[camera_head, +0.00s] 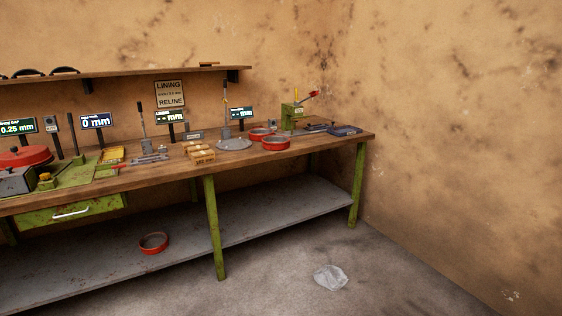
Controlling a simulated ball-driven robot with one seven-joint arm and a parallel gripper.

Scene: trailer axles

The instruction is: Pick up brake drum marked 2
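Several red, round, drum-like things are in the head view, and I cannot read a number on any of them. One red drum (276,143) sits on the workbench right of the middle, with another red drum (259,134) just behind it to the left. A third red drum (153,243) lies on the grey lower shelf. A larger red round thing (24,157) is at the bench's far left, partly cut off by the picture edge. My gripper is not in view.
The wooden workbench (300,156) has green legs and a grey lower shelf (265,216), mostly bare. Small signs, yellowish boxes (200,153), a grey disc (234,144) and a green lever tool (293,116) crowd its top. A crumpled clear bag (330,277) lies on the otherwise open floor.

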